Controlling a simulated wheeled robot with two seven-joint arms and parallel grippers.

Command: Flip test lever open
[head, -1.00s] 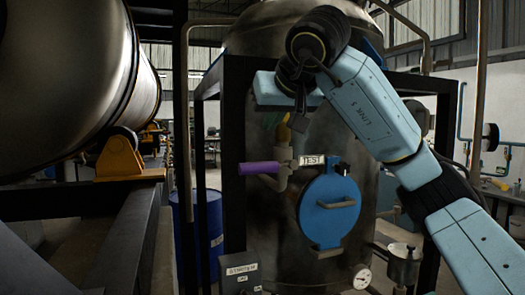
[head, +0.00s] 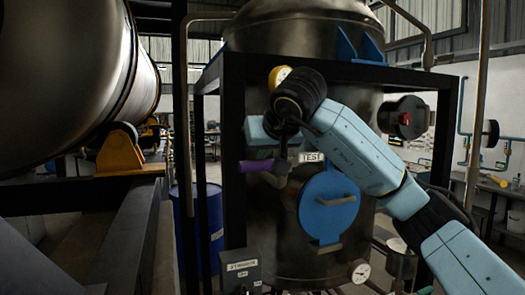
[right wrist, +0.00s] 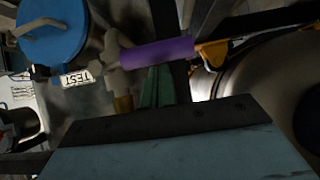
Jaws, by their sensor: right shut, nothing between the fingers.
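The purple test lever (head: 256,166) sticks out to the left from a valve on the vessel, beside the white TEST label (head: 311,157). In the right wrist view the purple lever (right wrist: 157,52) lies roughly level, just beyond my finger tips. My right gripper (head: 263,154) is just above the lever in the head view, partly hidden by my own wrist. Its greenish fingers (right wrist: 158,84) are together and empty in the wrist view. I cannot tell whether they touch the lever. My left gripper is out of view.
A round blue hatch (head: 329,205) with a bar handle is right of the valve. A black frame (head: 235,150) surrounds the vessel (head: 300,265). A blue drum (head: 208,225) stands at lower left, and a large metal cylinder (head: 75,70) fills the upper left.

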